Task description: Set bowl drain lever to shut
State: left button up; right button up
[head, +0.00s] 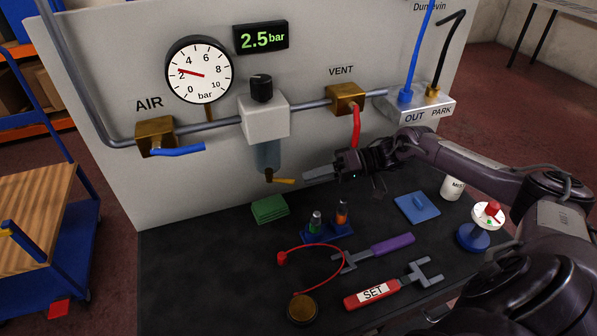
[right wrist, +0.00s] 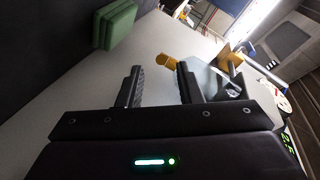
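The bowl drain lever (head: 283,181) is a small yellow handle under the clear bowl (head: 266,155) of the air filter on the white panel. It points right from a dark brass valve (head: 269,174), roughly level. My right gripper (head: 306,177) is just right of the lever's free end, fingers pointing left towards it. In the right wrist view the two fingers (right wrist: 159,72) are apart, with nothing clamped. The yellow lever (right wrist: 167,61) shows between and just beyond the fingertips. I cannot tell whether a finger touches it. My left gripper is out of view.
The blue AIR handle (head: 178,150) and red VENT handle (head: 356,127) are on the pipe above. The gauge (head: 199,70) and display (head: 261,37) are higher. A green pad (head: 269,208) and blue stand (head: 327,232) are on the dark table below.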

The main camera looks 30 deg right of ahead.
aim_at(281, 180)
jog(key=b+x, duration=0.1)
jog(key=x, duration=0.3)
jog(key=shift+c, duration=0.3)
